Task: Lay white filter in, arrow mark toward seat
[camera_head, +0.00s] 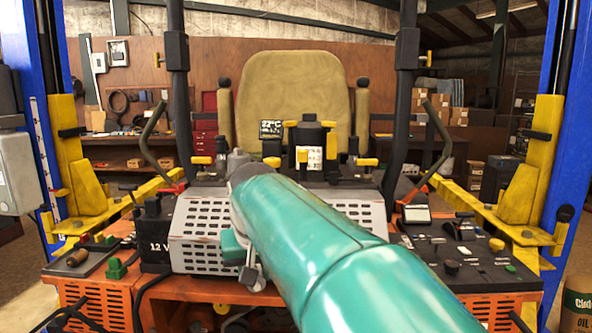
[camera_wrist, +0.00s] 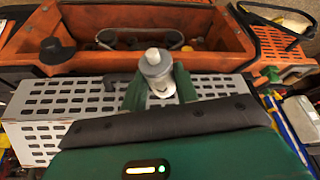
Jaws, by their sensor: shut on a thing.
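The white filter (camera_wrist: 157,72), a small pale grey cylinder with a whitish cap, stands between the two green fingers of my gripper (camera_wrist: 159,90) in the wrist view. My gripper is shut on it and holds it over the perforated light-grey cover, near an open orange bay (camera_wrist: 110,33). In the head view my teal arm hides much of the middle, and only a green part of my gripper (camera_head: 236,250) and a grey piece below it show. I cannot see an arrow mark. The tan seat (camera_head: 292,100) is upright at the back centre.
Perforated light-grey covers (camera_head: 203,228) lie on both sides of my arm. A black 12 V box (camera_head: 153,235) stands at left, a control panel (camera_head: 462,255) at right. Blue lift posts with yellow arms (camera_head: 520,190) flank the mower. The orange bay holds a belt and pulleys.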

